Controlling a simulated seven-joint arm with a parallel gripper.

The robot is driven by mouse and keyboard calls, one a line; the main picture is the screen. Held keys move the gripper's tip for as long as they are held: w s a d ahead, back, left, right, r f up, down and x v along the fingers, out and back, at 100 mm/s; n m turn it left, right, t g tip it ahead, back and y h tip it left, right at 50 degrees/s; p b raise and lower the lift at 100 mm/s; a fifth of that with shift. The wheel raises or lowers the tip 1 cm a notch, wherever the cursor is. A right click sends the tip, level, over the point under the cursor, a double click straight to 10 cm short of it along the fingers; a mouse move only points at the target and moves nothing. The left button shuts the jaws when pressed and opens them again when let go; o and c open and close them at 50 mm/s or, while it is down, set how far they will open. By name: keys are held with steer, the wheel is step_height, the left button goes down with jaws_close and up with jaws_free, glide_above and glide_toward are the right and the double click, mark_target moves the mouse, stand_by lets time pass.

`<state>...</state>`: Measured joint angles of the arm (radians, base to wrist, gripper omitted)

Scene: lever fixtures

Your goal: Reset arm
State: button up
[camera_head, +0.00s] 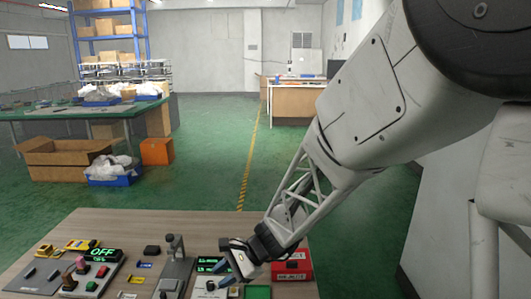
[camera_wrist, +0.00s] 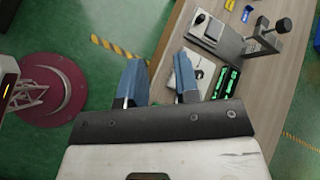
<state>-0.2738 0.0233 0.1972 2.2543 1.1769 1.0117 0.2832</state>
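My gripper (camera_head: 226,272) is at the end of my arm, which comes in from the upper right of the head view. It is over the right part of the wooden table, in front of a panel with green displays (camera_head: 208,264). In the wrist view my gripper (camera_wrist: 158,62) shows two blue fingers spread apart with nothing between them. The fingers partly cover a light-coloured fixture (camera_wrist: 186,72) at the table edge. I cannot tell whether they touch it.
A grey lever fixture (camera_head: 176,265) stands left of my gripper. Further left is a switch panel with a lit OFF display (camera_head: 103,254). A red box (camera_head: 291,266) and a green block (camera_head: 258,292) are at the right.

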steer(key=s+d+r+n+t+h, duration=0.1)
steer(key=s+d+r+n+h, duration=0.2)
steer(key=s+d, duration=0.4)
steer(key=s+d+r+n+t+h, duration=0.2)
steer(key=s+d, duration=0.5)
steer(key=d, duration=0.5)
steer(key=s+d+r+n+t+h, duration=0.1)
steer(key=s+d+r+n+h, duration=0.3)
steer(key=s+d+r, duration=0.3)
steer(key=d+h, duration=0.1)
steer(key=d, duration=0.2)
steer(key=shift+s+r+n, duration=0.15)
steer(key=shift+r+n, duration=0.15)
steer(key=shift+r, duration=0.1)
